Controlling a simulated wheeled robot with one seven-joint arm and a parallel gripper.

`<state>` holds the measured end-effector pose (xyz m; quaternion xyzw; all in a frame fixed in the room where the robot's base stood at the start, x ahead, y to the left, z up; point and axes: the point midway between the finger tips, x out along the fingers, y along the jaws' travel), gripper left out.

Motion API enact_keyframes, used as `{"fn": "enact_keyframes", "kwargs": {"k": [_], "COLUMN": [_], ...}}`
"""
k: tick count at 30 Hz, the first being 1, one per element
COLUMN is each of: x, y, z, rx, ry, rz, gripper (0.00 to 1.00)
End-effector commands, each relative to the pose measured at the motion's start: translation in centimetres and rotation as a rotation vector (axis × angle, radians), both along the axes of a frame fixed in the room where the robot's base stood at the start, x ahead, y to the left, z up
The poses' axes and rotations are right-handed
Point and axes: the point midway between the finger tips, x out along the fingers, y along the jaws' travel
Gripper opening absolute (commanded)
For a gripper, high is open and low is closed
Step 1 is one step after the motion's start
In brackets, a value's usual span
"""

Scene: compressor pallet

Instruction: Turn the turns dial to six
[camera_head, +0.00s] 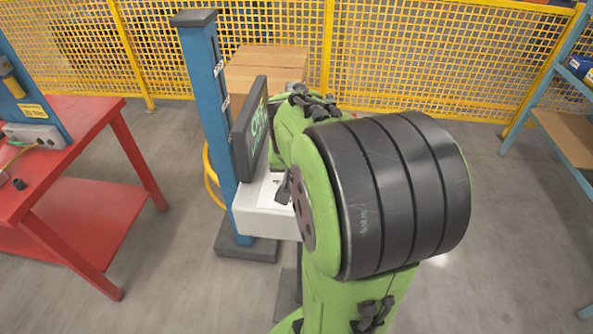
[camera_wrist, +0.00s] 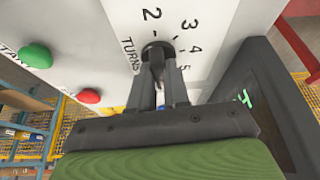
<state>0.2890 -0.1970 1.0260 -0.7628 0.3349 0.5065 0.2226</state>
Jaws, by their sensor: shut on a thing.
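In the wrist view the turns dial (camera_wrist: 152,47) is a dark round knob on a white panel (camera_wrist: 90,30), beside the printed word TURNS. The numbers 2, 3, 4 and 5 show around it; the rest of the scale is hidden behind my gripper or out of sight. My gripper (camera_wrist: 157,65) is shut on the dial, with its two fingers reaching up to it. The dial's pointer is covered, so its setting cannot be read. In the head view my arm hides the dial, and the white control box (camera_head: 262,222) shows only partly.
A green button (camera_wrist: 36,55) and a red button (camera_wrist: 89,96) sit left of the dial. A dark screen (camera_head: 249,130) stands above the box on a blue post (camera_head: 208,100). A red table (camera_head: 75,170) is at left, and yellow fencing (camera_head: 430,60) runs behind.

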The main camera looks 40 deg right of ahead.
Motion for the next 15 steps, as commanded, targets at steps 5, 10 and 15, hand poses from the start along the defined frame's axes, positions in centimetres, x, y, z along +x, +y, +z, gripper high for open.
{"fn": "enact_keyframes", "kwargs": {"k": [5,10,15], "x": [-0.28,-0.26,-0.27], "y": [0.24,0.27,0.25], "z": [-0.5,-0.5,-0.5], "rx": [0.011,0.011,0.011], "ry": [0.017,0.017,0.017], "rz": [-0.065,-0.096,-0.104], "gripper": [0.0,0.0,0.0]}}
